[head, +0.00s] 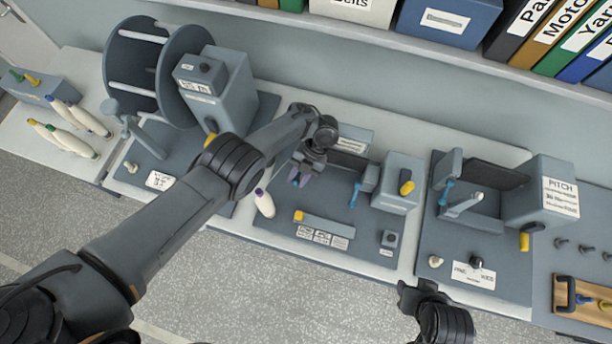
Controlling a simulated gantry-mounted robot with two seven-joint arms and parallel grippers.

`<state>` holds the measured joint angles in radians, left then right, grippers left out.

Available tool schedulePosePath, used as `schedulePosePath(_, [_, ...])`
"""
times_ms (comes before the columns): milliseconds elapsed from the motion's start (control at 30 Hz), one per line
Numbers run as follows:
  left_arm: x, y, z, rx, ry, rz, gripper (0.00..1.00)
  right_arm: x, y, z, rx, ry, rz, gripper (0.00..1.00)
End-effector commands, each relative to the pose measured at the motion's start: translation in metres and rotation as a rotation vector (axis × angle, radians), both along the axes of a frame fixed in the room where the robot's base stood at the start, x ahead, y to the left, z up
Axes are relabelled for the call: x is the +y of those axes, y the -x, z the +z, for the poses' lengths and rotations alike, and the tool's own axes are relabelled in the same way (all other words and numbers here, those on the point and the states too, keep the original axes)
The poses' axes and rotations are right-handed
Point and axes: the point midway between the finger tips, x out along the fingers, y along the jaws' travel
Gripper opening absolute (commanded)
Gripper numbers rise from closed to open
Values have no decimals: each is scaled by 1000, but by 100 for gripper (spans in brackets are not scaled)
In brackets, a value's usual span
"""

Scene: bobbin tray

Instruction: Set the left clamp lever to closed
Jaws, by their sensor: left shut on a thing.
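The middle station (330,215) is a blue-grey plate with a clamp at its right side. That clamp has a blue lever (355,195) hanging down toward the front. My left gripper (298,178) points down over the left part of this station and is shut on the left clamp lever. The gripper and wrist hide most of that lever and its clamp, so I cannot tell the lever's angle. My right gripper (411,294) is at the front right, empty-looking and apart from the fixtures; its fingers are too unclear to read.
A large reel stand (150,70) and a grey box (225,85) stand left, partly behind my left arm. A white bobbin (264,203) lies left of the middle station. The pitch station (540,195) stands right. A shelf with binders (530,25) runs above.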

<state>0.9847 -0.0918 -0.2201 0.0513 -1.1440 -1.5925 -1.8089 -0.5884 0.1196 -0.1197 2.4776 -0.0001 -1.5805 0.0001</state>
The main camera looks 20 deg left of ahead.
Motion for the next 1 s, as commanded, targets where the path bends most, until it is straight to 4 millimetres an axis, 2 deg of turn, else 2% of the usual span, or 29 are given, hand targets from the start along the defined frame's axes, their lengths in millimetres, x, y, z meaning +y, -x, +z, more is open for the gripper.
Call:
schedulePosePath(500, [5, 1, 1, 16, 4, 8, 0, 1, -3, 1, -10, -5, -3, 43])
schedulePosePath(533, [5, 1, 1, 16, 4, 8, 35, 1, -3, 1, -10, -5, -2, 43])
schedulePosePath(667, [4, 1, 1, 16, 4, 8, 55, 1, -4, 1, -11, -3, -1, 43])
schedulePosePath(1000, [4, 1, 1, 17, 5, 6, 56, -1, -4, 1, -12, 5, 5, 43])
